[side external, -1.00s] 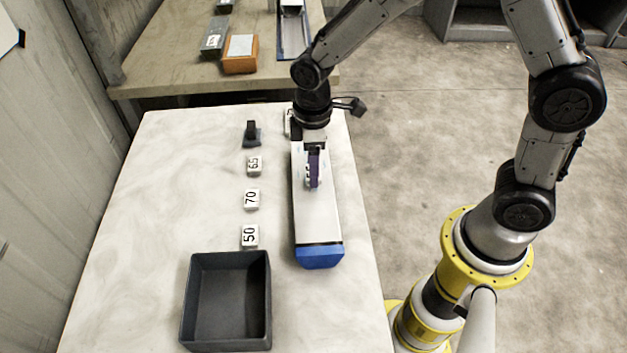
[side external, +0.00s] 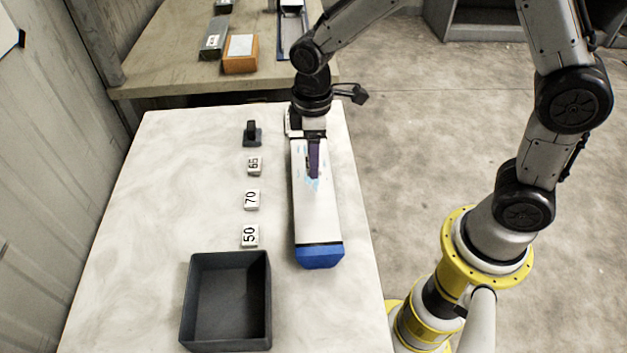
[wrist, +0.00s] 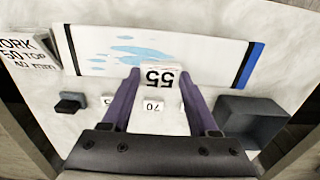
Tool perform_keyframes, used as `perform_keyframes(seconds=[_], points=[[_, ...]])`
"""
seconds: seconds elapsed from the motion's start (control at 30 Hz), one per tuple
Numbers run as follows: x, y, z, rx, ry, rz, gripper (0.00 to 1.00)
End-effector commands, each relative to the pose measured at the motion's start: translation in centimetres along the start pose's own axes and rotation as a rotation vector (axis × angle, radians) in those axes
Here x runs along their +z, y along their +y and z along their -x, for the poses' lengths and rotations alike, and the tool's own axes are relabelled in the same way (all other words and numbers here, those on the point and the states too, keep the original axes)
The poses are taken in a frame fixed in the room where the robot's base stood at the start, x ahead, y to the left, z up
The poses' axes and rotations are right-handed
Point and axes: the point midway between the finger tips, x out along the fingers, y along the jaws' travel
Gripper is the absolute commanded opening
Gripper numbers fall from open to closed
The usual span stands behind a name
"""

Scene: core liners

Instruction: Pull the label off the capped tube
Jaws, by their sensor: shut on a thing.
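The capped tube is a long white box-like tube (side external: 318,220) with a blue cap (side external: 320,257) at its near end and a dark band beside the cap. It lies on the pale table and also shows in the wrist view (wrist: 205,57). Light blue patches (wrist: 130,50) mark its upper face. My gripper (side external: 314,172) is above the tube, its purple fingers shut on the white label (wrist: 160,76) marked 55. The label appears off the tube's face, held between the fingertips. In the side view the fingers mostly hide it.
Number blocks 65 (side external: 254,166), 70 (side external: 251,199) and 50 (side external: 249,236) stand in a row left of the tube. A small dark holder (side external: 251,136) is behind them. An empty dark tray (side external: 227,305) is at front left. A printed card (wrist: 30,52) is left in the wrist view.

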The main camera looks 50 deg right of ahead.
Motion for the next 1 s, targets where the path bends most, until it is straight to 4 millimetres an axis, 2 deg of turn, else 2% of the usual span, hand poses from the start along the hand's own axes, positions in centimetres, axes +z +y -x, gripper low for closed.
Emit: perform_keyframes(seconds=[1.0], points=[[0.0, 0.0, 2.3, 0.001, 0.001, 0.000, 0.00]])
